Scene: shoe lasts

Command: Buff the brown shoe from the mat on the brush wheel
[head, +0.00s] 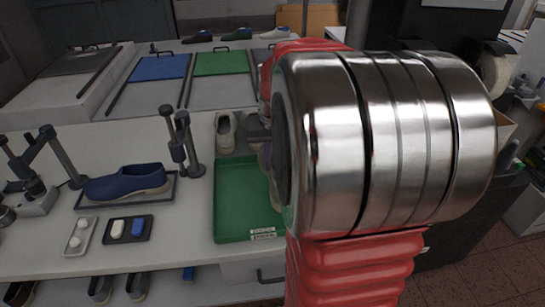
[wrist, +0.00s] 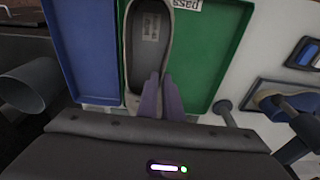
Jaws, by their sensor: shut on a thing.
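A grey-brown shoe (wrist: 148,40) lies lengthwise in the wrist view, opening towards the camera, over the seam between a blue tray and a green tray. The purple fingers of my gripper (wrist: 160,98) are shut on its near end. I cannot tell whether it touches the trays. In the head view my red and chrome arm covers most of the shoe; only a thin edge (head: 275,193) shows at the green tray's right side. The brush wheel cannot be made out in either view.
The green tray (head: 230,205) with a label is otherwise empty. The blue tray (wrist: 80,45) is beside it. A blue shoe (head: 128,182) lies on a dark tray, near dark posts (head: 180,145). A pale shoe (head: 225,132) stands behind the green tray. Small pads (head: 127,229) lie in front.

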